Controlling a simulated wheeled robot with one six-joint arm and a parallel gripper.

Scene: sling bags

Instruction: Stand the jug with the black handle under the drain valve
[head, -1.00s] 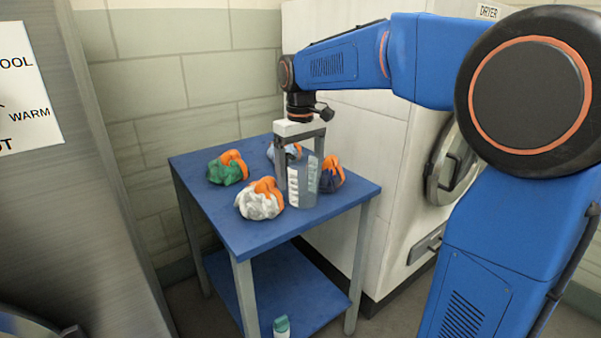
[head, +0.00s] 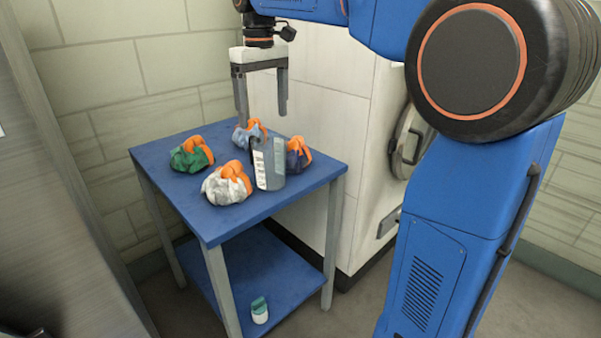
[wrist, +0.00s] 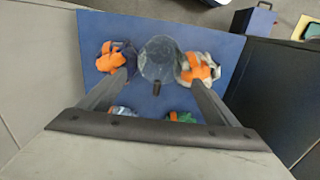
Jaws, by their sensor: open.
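The jug (head: 269,170) is a grey, see-through vessel with a white scale strip. It stands upright on the blue table (head: 215,225) among the sling bags. In the wrist view the jug (wrist: 157,58) is seen from above, with a short black part, likely its handle, pointing toward my gripper. My gripper (head: 263,118) is open and empty, with its fingers pointing down above the jug, apart from it. No drain valve can be made out in these views.
A white-and-orange bag (head: 226,185) and a dark-and-orange bag (head: 298,155) flank the jug closely. Green (head: 191,155) and blue-grey (head: 249,134) bags lie behind. A bottle (head: 260,311) is on the lower shelf. The white dryer (head: 330,130) stands behind the table.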

